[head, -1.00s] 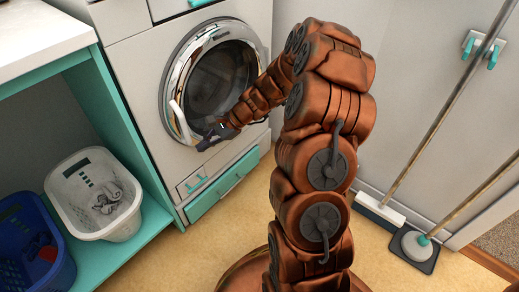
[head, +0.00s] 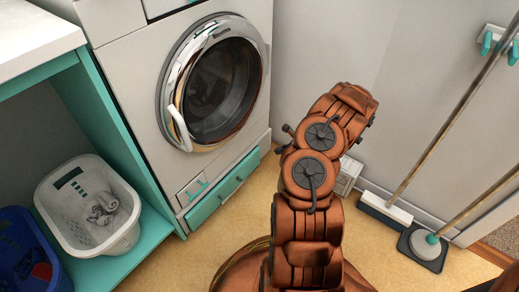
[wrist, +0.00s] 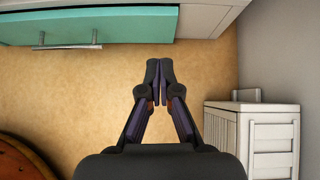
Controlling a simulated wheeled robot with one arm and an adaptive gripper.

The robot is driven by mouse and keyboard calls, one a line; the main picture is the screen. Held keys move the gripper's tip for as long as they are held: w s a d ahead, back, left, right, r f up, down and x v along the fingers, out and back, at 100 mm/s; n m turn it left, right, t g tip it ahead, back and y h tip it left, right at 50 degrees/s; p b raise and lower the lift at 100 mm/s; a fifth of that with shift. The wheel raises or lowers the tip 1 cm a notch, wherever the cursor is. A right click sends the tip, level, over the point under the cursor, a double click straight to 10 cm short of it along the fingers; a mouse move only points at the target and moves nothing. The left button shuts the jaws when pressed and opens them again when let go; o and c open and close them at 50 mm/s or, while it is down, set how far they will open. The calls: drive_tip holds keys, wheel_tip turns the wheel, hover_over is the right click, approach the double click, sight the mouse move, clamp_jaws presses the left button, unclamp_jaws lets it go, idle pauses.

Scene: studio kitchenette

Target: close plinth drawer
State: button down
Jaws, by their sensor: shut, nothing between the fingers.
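The plinth drawer (head: 222,191) is the low teal front under the washing machine in the head view. It looks about flush with the plinth; I cannot tell if a small gap is left. In the wrist view its teal front (wrist: 110,22) runs along the top, with a metal bar handle (wrist: 68,47) at the left. My gripper (wrist: 159,72) is shut and empty. In the wrist view it is over the floor, short of the drawer and right of the handle, touching nothing. My arm hides it in the head view.
A white slatted box (wrist: 268,135) stands close right of my gripper; part of it shows in the head view (head: 347,176). A broom (head: 386,207) and a mop (head: 424,243) lean at the right. A white basket (head: 90,215) sits on the teal shelf. Floor before the drawer is clear.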

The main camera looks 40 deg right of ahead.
drive_tip(key=d+f, duration=0.1)
drive_tip(key=b, duration=0.6)
approach(258, 151)
drive_tip(key=shift+m, duration=0.3)
drive_tip(key=shift+x, duration=3.3)
drive_tip(key=shift+s+d, duration=0.1)
